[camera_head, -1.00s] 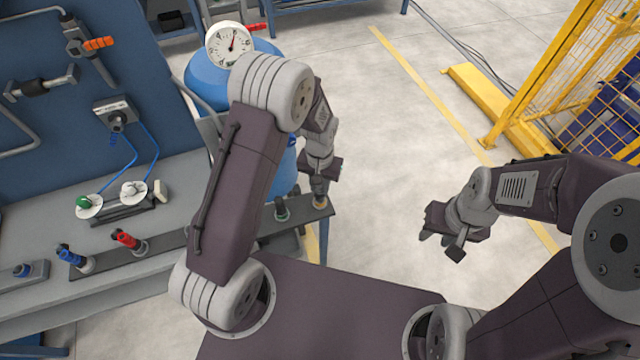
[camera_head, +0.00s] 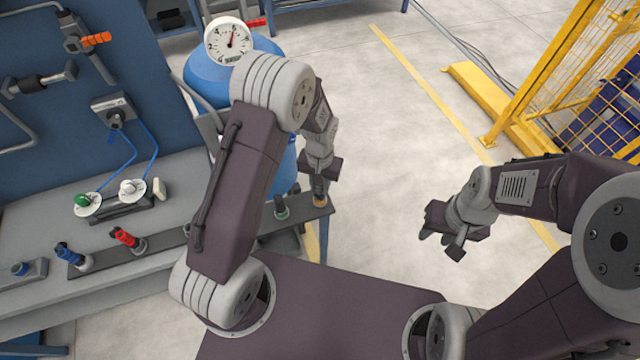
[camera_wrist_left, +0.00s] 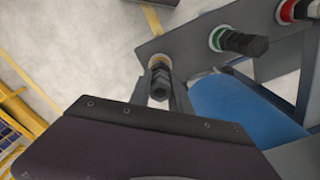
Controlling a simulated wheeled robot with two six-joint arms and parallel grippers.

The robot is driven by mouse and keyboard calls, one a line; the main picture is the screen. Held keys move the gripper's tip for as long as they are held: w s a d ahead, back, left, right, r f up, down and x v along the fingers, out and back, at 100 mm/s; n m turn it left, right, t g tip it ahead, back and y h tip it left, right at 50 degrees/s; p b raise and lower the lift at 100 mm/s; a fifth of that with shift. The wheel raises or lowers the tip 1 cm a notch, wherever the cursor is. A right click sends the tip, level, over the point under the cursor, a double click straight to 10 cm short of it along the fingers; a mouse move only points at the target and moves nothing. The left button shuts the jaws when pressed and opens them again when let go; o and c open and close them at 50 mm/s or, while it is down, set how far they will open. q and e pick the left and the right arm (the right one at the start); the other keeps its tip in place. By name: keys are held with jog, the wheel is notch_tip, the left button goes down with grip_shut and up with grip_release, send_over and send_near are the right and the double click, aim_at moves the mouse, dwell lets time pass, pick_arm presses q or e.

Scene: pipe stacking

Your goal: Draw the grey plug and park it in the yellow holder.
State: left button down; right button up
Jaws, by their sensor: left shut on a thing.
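The yellow holder (camera_head: 320,200) sits at the right end of the dark rail (camera_head: 226,233). My left gripper (camera_head: 320,190) is right above it, pointing down, and is shut on what looks like the grey plug. In the left wrist view, the fingers (camera_wrist_left: 160,86) stand on both sides of the yellow ring of the holder (camera_wrist_left: 160,68). My right gripper (camera_head: 447,240) is open and empty over the floor, away from the bench.
A green-ringed socket (camera_head: 281,209) with a dark plug is the holder's close neighbour. A red plug (camera_head: 126,238) and a blue plug (camera_head: 69,255) stand farther left. A blue tank (camera_head: 210,80) with a gauge (camera_head: 229,42) is behind my left arm.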

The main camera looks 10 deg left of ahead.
pick_arm(q)
jog(key=shift+f+b, duration=0.4)
jog(key=shift+f, duration=0.3)
jog(key=c, duration=1.1)
grip_release()
notch_tip(320, 180, up, 9)
jog(key=shift+r, duration=0.1)
